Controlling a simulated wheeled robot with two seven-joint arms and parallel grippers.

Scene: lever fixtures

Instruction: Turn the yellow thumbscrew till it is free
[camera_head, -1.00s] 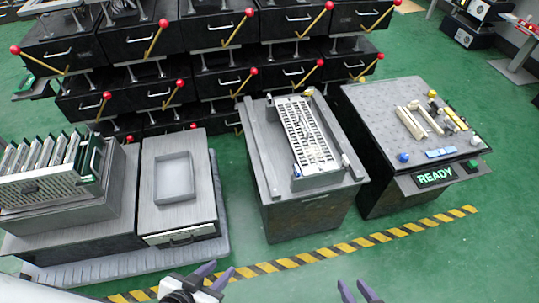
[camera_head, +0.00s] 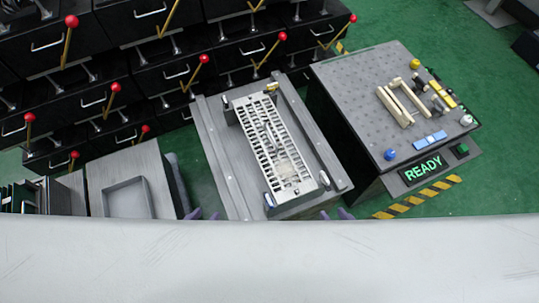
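A small yellow part (camera_head: 271,87) sits at the far right corner of the slotted metal rack (camera_head: 252,158) on the middle grey stand. A yellow knob (camera_head: 415,63) stands at the far edge of the right-hand table. I cannot tell for certain which of the two is the thumbscrew. Only the purple fingertips of my grippers show. My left gripper (camera_head: 204,215) is at the near left of the middle stand, its tips apart. My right gripper (camera_head: 335,214) is at the near right of that stand, its tips apart. Both are empty and far from either yellow part.
The right-hand table (camera_head: 350,88) holds cream bars (camera_head: 393,106), a blue knob (camera_head: 390,154), blue blocks (camera_head: 429,138) and a lit READY sign (camera_head: 423,168). A grey tray (camera_head: 127,199) is at the left. Black drawers with red-balled levers (camera_head: 204,59) stand behind. A pale surface covers the lower view.

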